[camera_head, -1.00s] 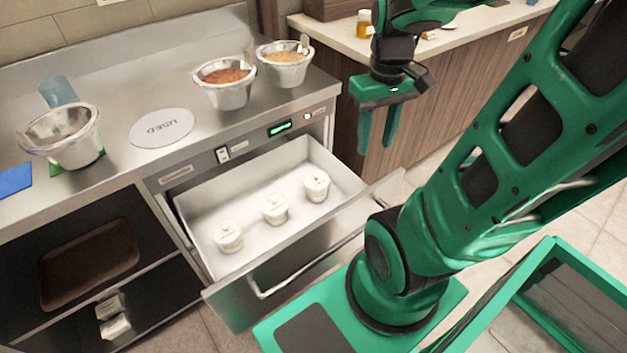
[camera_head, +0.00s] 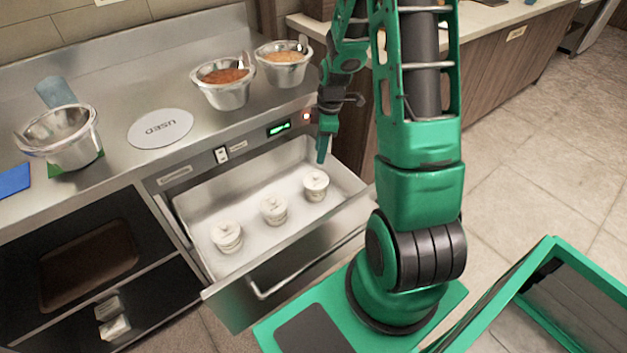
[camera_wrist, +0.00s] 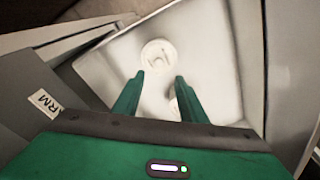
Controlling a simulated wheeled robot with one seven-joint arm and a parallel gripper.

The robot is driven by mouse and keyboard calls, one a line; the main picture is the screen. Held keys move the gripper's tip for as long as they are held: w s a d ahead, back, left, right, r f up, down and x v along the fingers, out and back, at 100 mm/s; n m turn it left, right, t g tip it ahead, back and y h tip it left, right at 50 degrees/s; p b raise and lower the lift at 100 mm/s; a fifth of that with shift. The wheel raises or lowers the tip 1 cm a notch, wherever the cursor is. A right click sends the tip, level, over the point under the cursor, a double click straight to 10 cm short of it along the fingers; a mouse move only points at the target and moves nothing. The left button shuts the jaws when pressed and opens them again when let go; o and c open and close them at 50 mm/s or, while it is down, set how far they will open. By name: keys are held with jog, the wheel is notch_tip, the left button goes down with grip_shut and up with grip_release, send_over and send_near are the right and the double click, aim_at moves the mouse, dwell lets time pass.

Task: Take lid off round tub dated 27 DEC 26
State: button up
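Three round white lidded tubs stand in a row in the open drawer (camera_head: 345,178): a left tub (camera_head: 227,238), a middle tub (camera_head: 274,210) and a right tub (camera_head: 315,186). Their dates are too small to read. My gripper (camera_head: 322,155) points down over the drawer's back right part, above and just behind the right tub. In the wrist view the two fingers (camera_wrist: 158,85) are apart with nothing between them. One tub lid (camera_wrist: 159,54) with a raised handle shows beyond the fingertips. Another tub (camera_wrist: 174,106) is partly hidden by the right finger.
On the steel counter above the drawer stand two pans with sauce, a red one (camera_head: 224,84) and a tan one (camera_head: 284,64). A disc marked USED (camera_head: 160,129) and an empty steel pan (camera_head: 62,138) lie further left. The drawer's walls surround the tubs.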

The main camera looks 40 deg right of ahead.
aim_at(316, 175)
jog(key=f, duration=0.7)
jog(key=w+f, duration=0.1)
jog(key=f, duration=0.2)
jog(key=shift+a+f, duration=0.4)
grip_shut()
